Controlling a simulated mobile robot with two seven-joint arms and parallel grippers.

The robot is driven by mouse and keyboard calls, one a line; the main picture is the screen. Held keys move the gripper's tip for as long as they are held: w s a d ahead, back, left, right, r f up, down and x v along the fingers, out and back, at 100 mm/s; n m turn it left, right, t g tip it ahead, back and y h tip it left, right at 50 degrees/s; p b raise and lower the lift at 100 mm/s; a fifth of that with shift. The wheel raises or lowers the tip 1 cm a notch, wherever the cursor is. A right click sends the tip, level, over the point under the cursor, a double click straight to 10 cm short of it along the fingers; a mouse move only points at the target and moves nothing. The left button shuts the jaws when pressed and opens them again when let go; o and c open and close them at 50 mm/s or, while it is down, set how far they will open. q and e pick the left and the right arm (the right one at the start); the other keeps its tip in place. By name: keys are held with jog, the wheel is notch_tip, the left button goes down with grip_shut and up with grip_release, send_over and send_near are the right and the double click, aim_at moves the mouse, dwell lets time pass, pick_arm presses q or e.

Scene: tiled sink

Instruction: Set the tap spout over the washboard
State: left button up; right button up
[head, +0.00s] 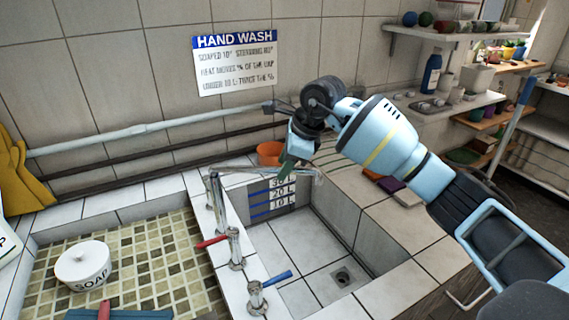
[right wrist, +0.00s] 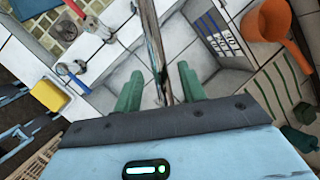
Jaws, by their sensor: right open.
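The metal tap spout (head: 255,169) is a thin chrome pipe. It runs from its post at the left rim of the deep basin out over that basin (head: 300,250). To the left is a mosaic-tiled area (head: 150,255), with part of a blue slab (head: 135,314) at the bottom edge; I cannot tell which of these is the washboard. My right gripper (head: 289,168) is at the outer half of the spout. In the right wrist view its green fingers (right wrist: 160,88) are open, with the spout (right wrist: 152,45) running between them. My left gripper is not in view.
A white soap jar (head: 83,267) stands on the mosaic. An orange pot (head: 270,153) stands behind the basin. A pipe (head: 150,127) runs along the wall.

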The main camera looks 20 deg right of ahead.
jog(key=shift+w+a+f, duration=0.1)
jog(key=shift+f, duration=0.1)
grip_shut()
dwell(0.6)
